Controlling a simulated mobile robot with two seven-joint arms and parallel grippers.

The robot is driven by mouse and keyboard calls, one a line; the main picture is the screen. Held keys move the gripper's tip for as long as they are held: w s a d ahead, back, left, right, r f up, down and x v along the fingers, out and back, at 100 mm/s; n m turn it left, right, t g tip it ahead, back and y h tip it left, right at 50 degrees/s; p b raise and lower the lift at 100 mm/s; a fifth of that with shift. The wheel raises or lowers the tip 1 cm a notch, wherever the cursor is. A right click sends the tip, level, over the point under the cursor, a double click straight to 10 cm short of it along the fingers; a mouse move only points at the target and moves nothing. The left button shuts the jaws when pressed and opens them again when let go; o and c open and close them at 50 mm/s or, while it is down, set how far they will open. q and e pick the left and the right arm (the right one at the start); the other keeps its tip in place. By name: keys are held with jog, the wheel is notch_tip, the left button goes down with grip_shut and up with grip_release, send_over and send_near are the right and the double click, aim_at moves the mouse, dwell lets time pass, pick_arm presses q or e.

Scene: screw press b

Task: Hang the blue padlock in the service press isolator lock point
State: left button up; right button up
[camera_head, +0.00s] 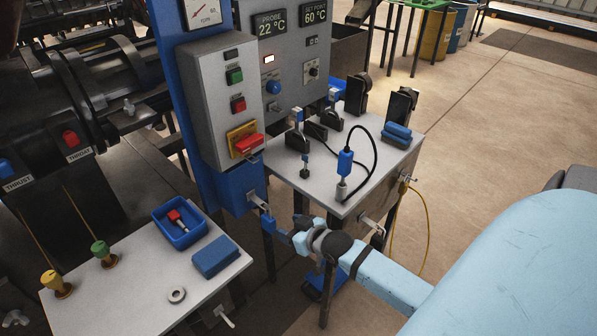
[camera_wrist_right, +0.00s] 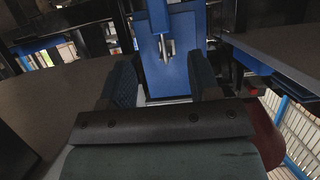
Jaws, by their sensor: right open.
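A small blue body that looks like the blue padlock (camera_head: 268,224) is just below a grey metal tab, the lock point (camera_head: 259,201), on the blue box (camera_head: 232,188) under the grey control box. Whether its shackle passes through the tab is too small to tell. My right gripper (camera_head: 283,235) is open, close to the right of the padlock. In the right wrist view, the open fingers (camera_wrist_right: 165,85) frame a blue surface with a bright metal piece at its middle; the padlock is not clearly distinguishable there. My left gripper is not in view.
The control box (camera_head: 211,105) carries a red handle (camera_head: 250,144) on a yellow plate. A grey table (camera_head: 285,176) with a blue device and cable stands behind my right arm. A front-left table (camera_head: 120,305) holds a blue tray (camera_head: 160,230) and blue block (camera_head: 215,256).

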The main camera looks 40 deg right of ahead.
aim_at(271, 216)
jog(key=b+x, duration=0.1)
jog(key=x, duration=0.8)
jog(key=shift+w+a+f, duration=0.1)
jog(key=shift+w+f, duration=0.1)
jog(key=shift+w, duration=0.3)
grip_shut()
jog(key=shift+r, duration=0.1)
jog(key=shift+r, duration=0.1)
jog(key=shift+r+p, duration=0.8)
jog(key=shift+p, duration=0.15)
